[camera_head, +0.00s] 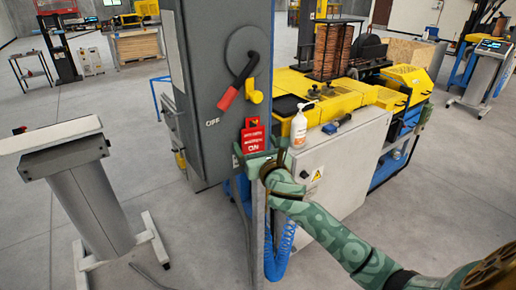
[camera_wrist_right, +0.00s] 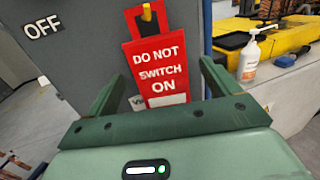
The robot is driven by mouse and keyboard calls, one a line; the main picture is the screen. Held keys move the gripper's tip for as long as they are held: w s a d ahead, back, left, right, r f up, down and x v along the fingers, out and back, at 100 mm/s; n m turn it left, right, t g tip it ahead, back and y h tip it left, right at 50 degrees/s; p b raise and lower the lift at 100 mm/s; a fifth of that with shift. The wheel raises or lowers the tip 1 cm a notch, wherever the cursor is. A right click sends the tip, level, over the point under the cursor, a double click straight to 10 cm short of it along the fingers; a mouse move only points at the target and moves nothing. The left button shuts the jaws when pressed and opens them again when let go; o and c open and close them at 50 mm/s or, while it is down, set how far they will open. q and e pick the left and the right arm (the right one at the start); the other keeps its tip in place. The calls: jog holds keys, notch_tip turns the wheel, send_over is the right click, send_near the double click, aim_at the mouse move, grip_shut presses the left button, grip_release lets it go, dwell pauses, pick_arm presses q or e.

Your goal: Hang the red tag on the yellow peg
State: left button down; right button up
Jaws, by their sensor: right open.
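The red tag (camera_wrist_right: 157,62), lettered "DO NOT SWITCH ON", is upright against the grey cabinet in the right wrist view. A yellow peg (camera_wrist_right: 148,12) shows in the opening at its top. Whether it fully carries the tag is not clear. In the head view the tag (camera_head: 252,138) is right of the "OFF" marking. My right gripper (camera_wrist_right: 161,70) is open, a finger on each side of the tag's lower part, with visible gaps. In the head view this gripper (camera_head: 258,161) is just below the tag. My left gripper is not in view.
A red-handled switch (camera_head: 232,92) and a yellow fitting (camera_head: 254,91) are on the cabinet (camera_head: 203,60) above the tag. A white bottle (camera_head: 298,126) stands on the light box (camera_head: 345,153) to the right. A console (camera_head: 88,190) stands left, with open floor between.

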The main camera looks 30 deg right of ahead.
jog(key=s+a+b, duration=0.2)
jog(key=s+a, duration=0.1)
jog(key=s, duration=1.3)
jog(key=s+d+f+m+g+y+b, duration=0.1)
jog(key=f+m+g+b, duration=0.15)
jog(key=f+m, duration=0.75)
jog(key=s+d+f+m+g+y+b, duration=0.1)
jog(key=d+f+m+g, duration=0.15)
jog(key=f, duration=1.55)
jog(key=s+f+m+g+b, duration=0.1)
jog(key=s+f+m+g, duration=0.15)
jog(key=f+m, duration=0.8)
jog(key=s+f+m+g+b, duration=0.25)
jog(key=s+f, duration=0.65)
jog(key=f, duration=0.5)
jog(key=s+f+m+g+b, duration=0.2)
jog(key=s+f+g+b, duration=0.15)
jog(key=s+f, duration=0.75)
jog(key=s+a+f+m+g+b, duration=0.1)
jog(key=s+a+f+g+b, duration=0.1)
jog(key=s+f, duration=0.5)
jog(key=s+a+f+m+g+y+b, duration=0.1)
jog(key=s+a+f+b, duration=0.4)
jog(key=s+a+f, duration=0.1)
jog(key=shift+s+f+m+g+y, duration=0.35)
jog(key=shift+s+f, duration=0.4)
jog(key=shift+f, duration=0.2)
